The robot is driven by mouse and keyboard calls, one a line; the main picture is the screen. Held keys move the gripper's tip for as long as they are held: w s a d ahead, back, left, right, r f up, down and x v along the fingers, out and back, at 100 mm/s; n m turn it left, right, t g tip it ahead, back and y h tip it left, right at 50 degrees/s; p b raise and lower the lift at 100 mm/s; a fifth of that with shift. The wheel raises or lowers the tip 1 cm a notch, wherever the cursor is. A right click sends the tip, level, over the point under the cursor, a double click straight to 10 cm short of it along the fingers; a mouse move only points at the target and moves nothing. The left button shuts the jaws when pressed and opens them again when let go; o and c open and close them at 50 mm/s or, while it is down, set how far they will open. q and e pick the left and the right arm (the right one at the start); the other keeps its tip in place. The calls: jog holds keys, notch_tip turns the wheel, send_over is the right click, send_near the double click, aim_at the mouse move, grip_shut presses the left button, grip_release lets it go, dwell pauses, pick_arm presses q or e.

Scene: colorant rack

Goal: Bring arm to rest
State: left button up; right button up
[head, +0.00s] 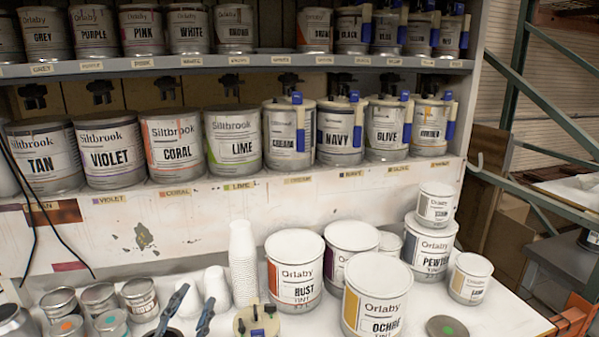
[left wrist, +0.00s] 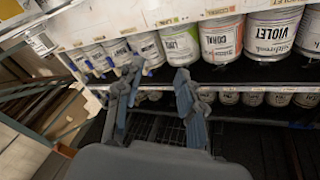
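My left gripper (head: 189,309) shows at the bottom edge of the head view, with two dark blue-grey fingers apart. It is in front of the white counter, near the stack of white cups, and holds nothing that I can see. In the left wrist view the same gripper (left wrist: 158,88) has its fingers spread with an empty gap between them. Shelf cans appear beyond the fingertips, apart from them. My right gripper is in neither view.
The colorant rack (head: 250,62) holds rows of labelled cans. On the counter stand white cups (head: 243,262), small metal tins (head: 140,298), and large cans, including Rust (head: 295,285) and Ochre (head: 377,305). A green metal frame (head: 535,85) stands at right.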

pick_arm(q)
jog(key=s+a+f+n+g+y, duration=0.15)
jog(key=s+f+g, duration=0.25)
jog(key=f, duration=0.5)
jog(key=s+a+f+n+g+y, duration=0.1)
jog(key=s+a+f+n+g, duration=0.15)
jog(key=s+f+g, duration=0.4)
jog(key=s+d+f+n+g+h, duration=0.15)
jog(key=s+f+g, duration=0.35)
jog(key=s+f, duration=0.95)
notch_tip(320, 180, down, 28)
jog(key=s+g+b, duration=0.1)
jog(key=g+b, duration=0.1)
jog(key=b, duration=0.3)
jog(key=s+a+f+b, duration=0.1)
jog(key=s+f+b, duration=0.1)
jog(key=s+f, duration=0.6)
jog(key=s+a+f+b, duration=0.1)
jog(key=s+f+b, duration=0.2)
jog(key=s+f, duration=0.6)
notch_tip(320, 180, down, 5)
jog(key=shift+s+a+g+y, duration=0.15)
jog(key=shift+a+g+y, duration=0.15)
jog(key=shift+g, duration=0.05)
